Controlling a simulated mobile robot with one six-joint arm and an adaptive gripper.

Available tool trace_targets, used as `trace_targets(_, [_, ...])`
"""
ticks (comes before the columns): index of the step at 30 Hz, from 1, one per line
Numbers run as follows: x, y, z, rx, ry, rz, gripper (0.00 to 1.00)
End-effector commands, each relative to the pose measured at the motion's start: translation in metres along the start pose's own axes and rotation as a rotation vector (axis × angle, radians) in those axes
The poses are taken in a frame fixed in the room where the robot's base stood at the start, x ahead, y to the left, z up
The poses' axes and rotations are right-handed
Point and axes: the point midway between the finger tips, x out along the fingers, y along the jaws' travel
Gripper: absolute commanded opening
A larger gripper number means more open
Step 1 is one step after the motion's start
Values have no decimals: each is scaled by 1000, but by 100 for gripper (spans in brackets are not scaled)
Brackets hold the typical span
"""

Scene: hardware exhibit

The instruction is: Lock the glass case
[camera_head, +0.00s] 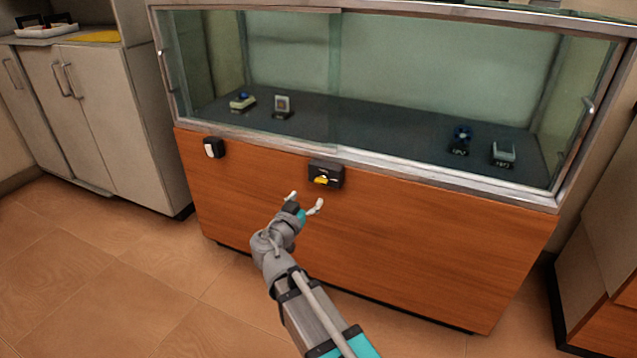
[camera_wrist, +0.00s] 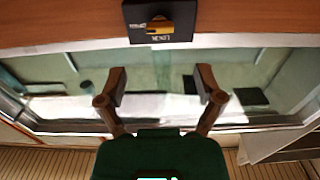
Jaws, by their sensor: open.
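The glass case (camera_head: 430,180) has sliding glass panes in a metal frame above a wooden front. Its panes and frame also show in the wrist view (camera_wrist: 160,128). A small black lock box (camera_head: 315,167) with a yellow knob or key (camera_head: 321,180) is fixed to the wood just below the glass. The lock box is at the top centre in the wrist view (camera_wrist: 135,32), with its yellow part (camera_wrist: 158,27) near its middle. My gripper (camera_head: 304,201) is open and empty, in front of and slightly below the lock box in the head view. Its two fingers are spread apart in the wrist view (camera_wrist: 160,84).
A black box with a white switch (camera_head: 209,148) is on the wooden front, left of the lock. Several small exhibits stand inside on the dark shelf (camera_head: 370,118). A white cabinet (camera_head: 110,110) stands at left, another (camera_head: 605,230) at right. The tiled floor (camera_head: 110,260) at front left is clear.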

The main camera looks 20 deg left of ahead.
Motion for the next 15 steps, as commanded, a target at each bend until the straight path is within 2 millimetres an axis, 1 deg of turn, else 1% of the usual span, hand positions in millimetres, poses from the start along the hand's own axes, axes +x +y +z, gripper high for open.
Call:
trace_targets(1, [10, -2, 0, 0, 0, 2, 86])
trace_targets(9, [51, -1, 0, 0, 0, 2, 86])
trace_targets(15, [74, -1, 0, 0, 0, 1, 86])
